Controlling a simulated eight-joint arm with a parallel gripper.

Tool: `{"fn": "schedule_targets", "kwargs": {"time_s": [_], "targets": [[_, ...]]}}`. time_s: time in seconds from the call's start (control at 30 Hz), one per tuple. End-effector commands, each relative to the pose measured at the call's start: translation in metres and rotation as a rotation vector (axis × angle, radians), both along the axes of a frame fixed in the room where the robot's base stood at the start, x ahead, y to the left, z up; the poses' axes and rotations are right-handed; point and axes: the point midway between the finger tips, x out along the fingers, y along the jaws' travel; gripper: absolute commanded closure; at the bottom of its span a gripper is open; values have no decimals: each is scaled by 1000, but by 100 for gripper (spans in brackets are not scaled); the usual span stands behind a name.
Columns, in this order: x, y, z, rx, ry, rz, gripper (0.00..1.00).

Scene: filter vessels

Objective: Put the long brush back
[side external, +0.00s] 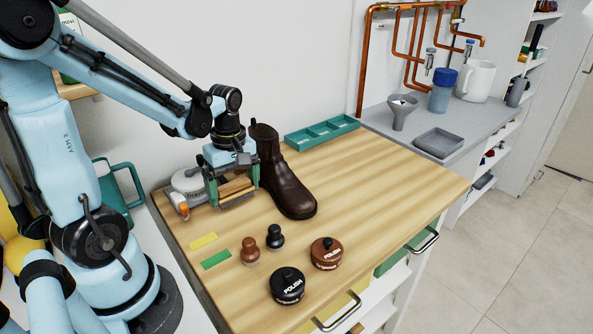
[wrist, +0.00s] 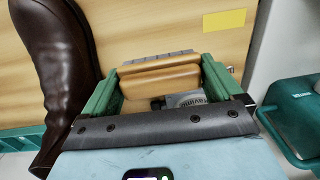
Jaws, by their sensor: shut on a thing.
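The long brush (side external: 238,187) has a brown wooden back and a greyish lower edge. My gripper (side external: 231,190) is shut on it, with one green finger at each end. In the wrist view the brush (wrist: 160,77) lies across between the fingers of my gripper (wrist: 160,85). It is over the left part of the wooden worktop, just left of the boot; whether it touches the top I cannot tell. A teal tray (side external: 322,131) with compartments stands at the back, behind the boot. A yellow strip (side external: 203,240) and a green strip (side external: 216,260) lie flat on the worktop.
A dark brown boot (side external: 284,180) stands close to the right of my gripper. A grey-white device (side external: 187,182) sits close on the left. Two small knobbed brushes (side external: 250,250) (side external: 275,237) and two polish tins (side external: 287,286) (side external: 326,253) stand in front. The worktop's right side is clear.

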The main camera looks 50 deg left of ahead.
Motion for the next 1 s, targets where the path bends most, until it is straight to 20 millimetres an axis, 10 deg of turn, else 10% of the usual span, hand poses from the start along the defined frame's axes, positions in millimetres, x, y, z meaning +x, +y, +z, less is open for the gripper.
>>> {"fn": "schedule_targets", "kwargs": {"time_s": [1.0], "targets": [[1, 10, -48, 0, 0, -1, 40]]}}
